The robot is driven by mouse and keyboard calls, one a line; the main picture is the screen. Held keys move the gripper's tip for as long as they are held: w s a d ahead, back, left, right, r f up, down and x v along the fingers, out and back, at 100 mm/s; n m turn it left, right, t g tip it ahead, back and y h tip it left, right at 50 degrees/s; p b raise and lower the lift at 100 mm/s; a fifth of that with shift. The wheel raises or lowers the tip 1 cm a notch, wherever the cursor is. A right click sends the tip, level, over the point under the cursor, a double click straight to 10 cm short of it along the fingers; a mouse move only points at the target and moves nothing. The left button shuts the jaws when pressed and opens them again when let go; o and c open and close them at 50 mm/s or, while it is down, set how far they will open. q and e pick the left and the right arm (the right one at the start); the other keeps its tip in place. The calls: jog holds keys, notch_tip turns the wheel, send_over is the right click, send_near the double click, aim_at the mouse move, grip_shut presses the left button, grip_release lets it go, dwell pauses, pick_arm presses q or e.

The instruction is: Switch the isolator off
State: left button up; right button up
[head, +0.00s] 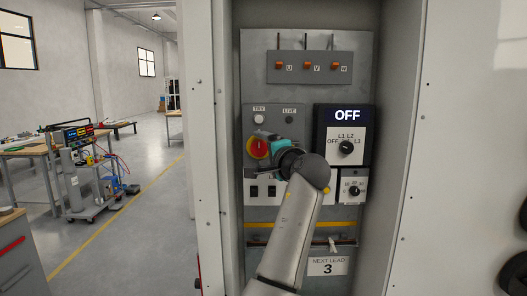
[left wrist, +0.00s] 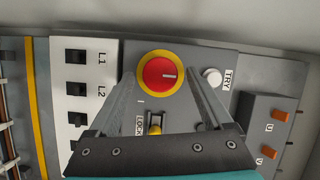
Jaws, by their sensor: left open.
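The isolator is a round red knob on a yellow disc (head: 257,148), on the left of the grey panel inside the open cabinet. In the left wrist view the red knob (left wrist: 160,74) shows a white pointer line running from its middle toward the right of the picture. My left gripper (head: 263,152) is open in front of the knob and partly covers it in the head view. In the left wrist view the fingers of my left gripper (left wrist: 162,84) stand on either side of the knob. Contact cannot be told. My right gripper is not in view.
A LOCK label with a yellow part (left wrist: 155,126) sits beside the knob. A white TRY button (left wrist: 212,77) is close to one finger. Cabinet walls (head: 392,130) flank the panel.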

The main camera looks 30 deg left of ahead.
pick_arm(q)
jog(key=b+v, duration=0.3)
jog(key=v, duration=1.2)
jog(key=shift+s+r, duration=0.1)
